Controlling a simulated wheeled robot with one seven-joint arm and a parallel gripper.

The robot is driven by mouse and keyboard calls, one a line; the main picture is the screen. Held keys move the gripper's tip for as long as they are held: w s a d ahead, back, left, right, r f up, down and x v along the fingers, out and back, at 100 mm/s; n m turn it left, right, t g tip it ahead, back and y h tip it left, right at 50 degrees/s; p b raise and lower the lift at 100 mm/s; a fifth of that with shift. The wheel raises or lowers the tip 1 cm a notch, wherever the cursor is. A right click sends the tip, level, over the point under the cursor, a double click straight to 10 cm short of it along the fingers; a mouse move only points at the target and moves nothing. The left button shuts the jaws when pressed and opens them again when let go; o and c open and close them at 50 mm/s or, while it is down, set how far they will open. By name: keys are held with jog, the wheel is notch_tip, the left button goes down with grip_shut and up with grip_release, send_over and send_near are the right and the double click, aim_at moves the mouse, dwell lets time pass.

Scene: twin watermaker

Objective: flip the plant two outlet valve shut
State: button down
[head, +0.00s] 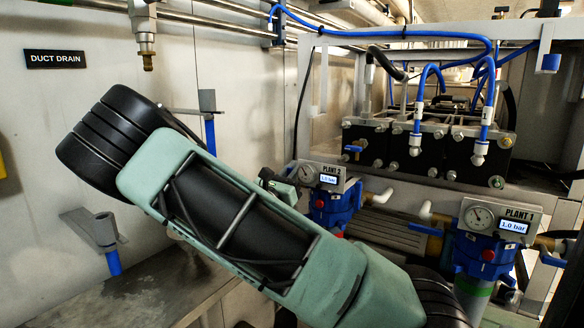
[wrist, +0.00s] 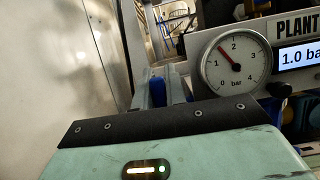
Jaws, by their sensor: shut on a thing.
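The plant two unit (head: 331,200) stands at middle right in the head view, with a gauge, a "PLANT 2" sign and a 1.0 bar display. My arm crosses in front of its left side and hides part of it. In the wrist view my gripper (wrist: 161,82) is closed around a narrow blue piece (wrist: 157,91), which looks like the valve's handle. Its lower part is hidden behind my gripper's body. The gauge (wrist: 236,62) and the cut-off "PLANT" sign are just right of the fingers. The handle's angle to its pipe cannot be told.
The plant one unit (head: 493,232) stands to the right, also at 1.0 bar. Behind are dark blocks (head: 430,145) with blue hoses (head: 420,35). A metal bench (head: 150,285) and a wall with a "DUCT DRAIN" label (head: 56,59) are at left.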

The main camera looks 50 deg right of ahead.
jog(key=c, duration=1.4)
grip_release()
jog(key=shift+c, duration=0.2)
jog(key=shift+s, duration=0.1)
